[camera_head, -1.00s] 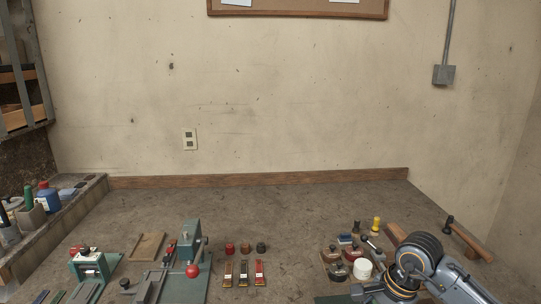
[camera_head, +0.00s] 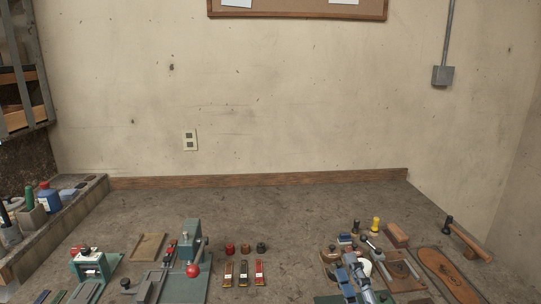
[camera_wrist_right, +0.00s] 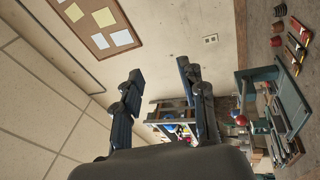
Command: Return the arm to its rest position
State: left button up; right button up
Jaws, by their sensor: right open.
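My right gripper (camera_head: 358,281) shows at the lower right of the head view, above the right part of the bench. In the right wrist view its two dark fingers (camera_wrist_right: 158,90) stand wide apart with nothing between them. The wrist camera looks tilted across the room toward the wall, a shelf and the left side of the bench. My left gripper shows in neither view.
Below and beside my right gripper are a hammer (camera_head: 465,240), a sole-shaped piece (camera_head: 445,270), a wooden block (camera_head: 397,234) and a yellow-topped item (camera_head: 376,224). A green machine with a red knob (camera_head: 192,270) stands left of centre. The back middle of the bench is clear.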

jog(key=s+d+f+m+g+h, duration=0.35)
jog(key=f+m, duration=0.25)
jog(key=f, duration=0.2)
jog(key=s+d+f+m+g+h, duration=0.35)
jog(key=f+m+g, duration=0.2)
jog(key=f, duration=0.35)
jog(key=s+a+f+m+g+y, duration=0.1)
jog(key=s+f+m+g, duration=0.3)
jog(key=s, duration=0.5)
jog(key=s+a+f+m+g+y, duration=0.15)
jog(key=s+f+g, duration=0.25)
jog(key=s+f, duration=0.4)
notch_tip(320, 180, down, 23)
jog(key=s+g, duration=0.1)
jog(key=s, duration=0.1)
jog(key=s+d+f+g, duration=0.1)
jog(key=s+d+f, duration=0.1)
jog(key=s+f, duration=0.7)
jog(key=s+d+f, duration=0.2)
jog(key=s+f, duration=0.6)
jog(key=f, duration=0.1)
jog(key=shift+s+g, duration=0.4)
